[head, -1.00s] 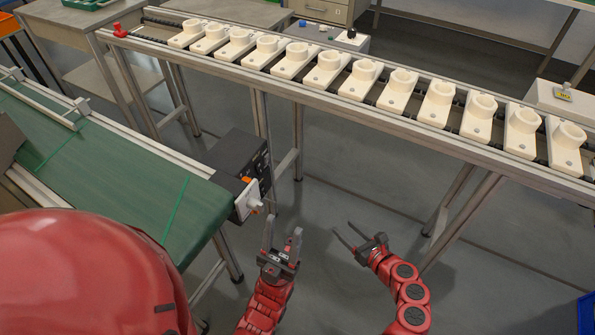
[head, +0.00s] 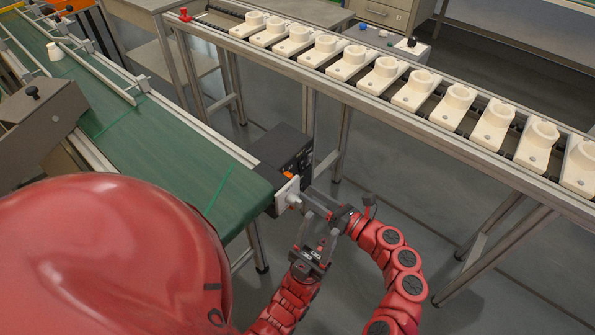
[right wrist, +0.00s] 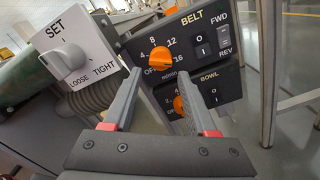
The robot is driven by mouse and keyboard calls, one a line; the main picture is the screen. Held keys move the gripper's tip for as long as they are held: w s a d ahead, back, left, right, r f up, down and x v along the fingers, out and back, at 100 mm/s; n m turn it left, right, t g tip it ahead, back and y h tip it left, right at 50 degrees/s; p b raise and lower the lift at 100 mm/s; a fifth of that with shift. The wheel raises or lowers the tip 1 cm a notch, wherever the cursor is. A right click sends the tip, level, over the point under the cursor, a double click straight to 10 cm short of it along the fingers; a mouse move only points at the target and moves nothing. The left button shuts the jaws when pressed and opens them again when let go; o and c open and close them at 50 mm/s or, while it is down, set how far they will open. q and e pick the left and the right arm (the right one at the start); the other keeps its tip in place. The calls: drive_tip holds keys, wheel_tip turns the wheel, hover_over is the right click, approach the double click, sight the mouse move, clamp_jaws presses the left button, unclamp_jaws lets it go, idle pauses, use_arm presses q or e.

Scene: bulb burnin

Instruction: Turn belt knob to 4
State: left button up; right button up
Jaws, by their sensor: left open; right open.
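The belt knob (right wrist: 161,58) is orange and sits under the word BELT on a dark control panel (right wrist: 203,50), among the marks OFF, 4, 8, 12 and 16. I cannot tell clearly which mark it points to. In the head view the panel is the dark box (head: 283,150) at the green conveyor's end. My right gripper (head: 312,197) is open in front of the panel. In the right wrist view its fingertips (right wrist: 158,72) lie either side of the belt knob, with no clear contact. My left gripper (head: 318,222) is open and empty, lower and close to the right one.
A second orange knob (right wrist: 180,105), by the word BOWL, sits just below. A white SET plate (right wrist: 75,55) with a white LOOSE/TIGHT knob stands left of the panel. The green conveyor (head: 170,150) is left; a rail (head: 400,120) with several white holders runs behind.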

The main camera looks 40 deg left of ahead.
drive_tip(key=a, duration=0.3)
drive_tip(key=a+b, duration=0.1)
drive_tip(key=a, duration=0.1)
drive_tip(key=shift+w, duration=0.25)
clamp_jaws()
